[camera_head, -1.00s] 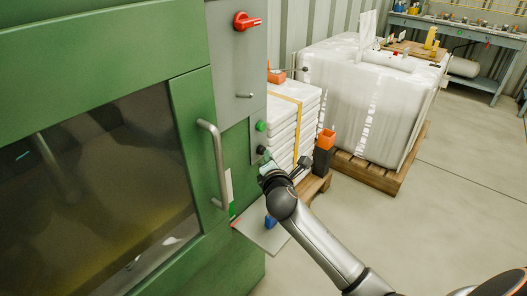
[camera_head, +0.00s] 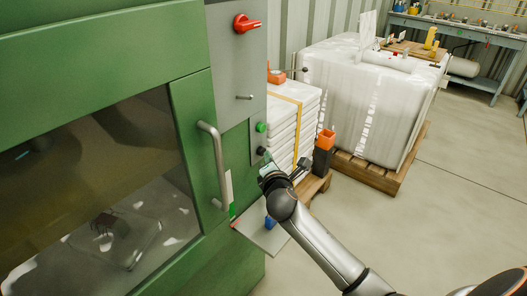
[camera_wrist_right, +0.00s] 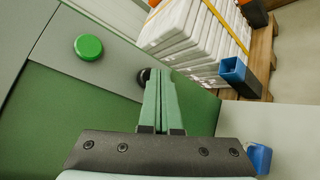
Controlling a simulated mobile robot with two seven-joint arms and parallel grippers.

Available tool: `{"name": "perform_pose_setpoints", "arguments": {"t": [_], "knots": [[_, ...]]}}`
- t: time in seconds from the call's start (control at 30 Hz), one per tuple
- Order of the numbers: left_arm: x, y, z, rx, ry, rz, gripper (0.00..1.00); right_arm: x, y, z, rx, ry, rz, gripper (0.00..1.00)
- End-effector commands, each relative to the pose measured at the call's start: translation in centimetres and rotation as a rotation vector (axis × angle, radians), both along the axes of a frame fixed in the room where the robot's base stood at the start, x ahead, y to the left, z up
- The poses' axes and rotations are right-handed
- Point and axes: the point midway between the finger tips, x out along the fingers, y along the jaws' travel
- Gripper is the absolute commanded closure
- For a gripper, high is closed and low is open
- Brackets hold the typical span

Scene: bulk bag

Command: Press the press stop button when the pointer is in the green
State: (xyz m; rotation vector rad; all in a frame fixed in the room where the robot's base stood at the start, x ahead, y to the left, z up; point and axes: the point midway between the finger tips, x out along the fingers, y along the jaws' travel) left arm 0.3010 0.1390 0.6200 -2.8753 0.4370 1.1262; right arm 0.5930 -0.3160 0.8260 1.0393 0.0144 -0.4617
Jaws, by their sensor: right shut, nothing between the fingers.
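The green press (camera_head: 110,35) stands at the left with a grey control panel (camera_head: 235,75). The panel has a green button (camera_head: 261,127) and a black button (camera_head: 261,150) below it. In the right wrist view the green button (camera_wrist_right: 88,47) is clear, and the black button (camera_wrist_right: 143,76) is partly hidden behind my fingertips. My right gripper (camera_head: 267,167) is shut and empty, just by the black button; I cannot tell whether it touches. A narrow strip (camera_head: 229,187) with white, red and green shows on the press edge; no pointer is distinguishable. My left gripper is out of view.
A red switch (camera_head: 246,22) and a door handle (camera_head: 214,165) stick out of the press. A grey shelf (camera_head: 262,238) with a blue item lies below my gripper. Stacked white bags (camera_head: 285,125) and a wrapped pallet load (camera_head: 360,95) stand behind. Floor at the right is clear.

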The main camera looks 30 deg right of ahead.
Motion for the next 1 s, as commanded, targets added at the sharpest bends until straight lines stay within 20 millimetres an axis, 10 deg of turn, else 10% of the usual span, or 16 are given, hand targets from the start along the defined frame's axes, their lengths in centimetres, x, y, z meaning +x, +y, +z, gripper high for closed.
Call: {"name": "perform_pose_setpoints", "arguments": {"t": [1.0], "knots": [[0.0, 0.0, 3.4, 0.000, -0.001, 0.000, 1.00, -5.1, -2.1, 0.2, -0.002, 0.001, -0.001, 1.00]]}}
